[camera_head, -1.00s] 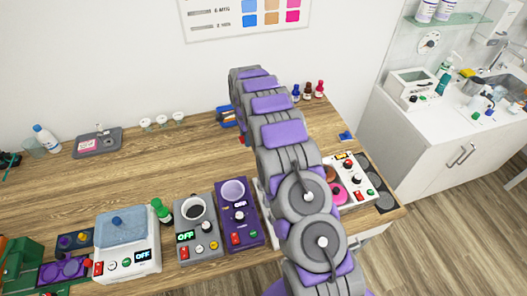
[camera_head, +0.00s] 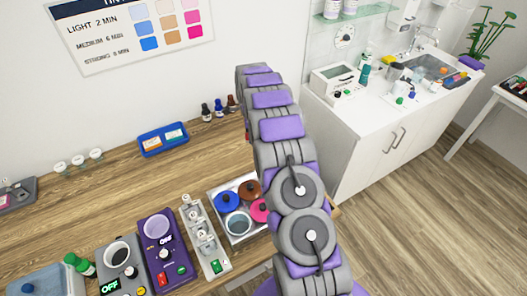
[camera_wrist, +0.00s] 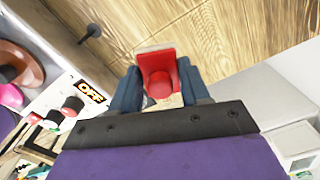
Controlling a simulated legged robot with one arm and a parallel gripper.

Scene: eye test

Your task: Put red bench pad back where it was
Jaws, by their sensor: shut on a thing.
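In the head view my purple and grey arm reaches away toward the back of the bench and hides the gripper and the pad.
The wooden bench (camera_head: 110,178) holds a blue tray (camera_head: 163,140), several small bottles and a metal box with coloured round lids (camera_head: 227,202). Devices (camera_head: 160,250) line its front. A white sink cabinet (camera_head: 375,150) stands at right, with bare floor before it.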

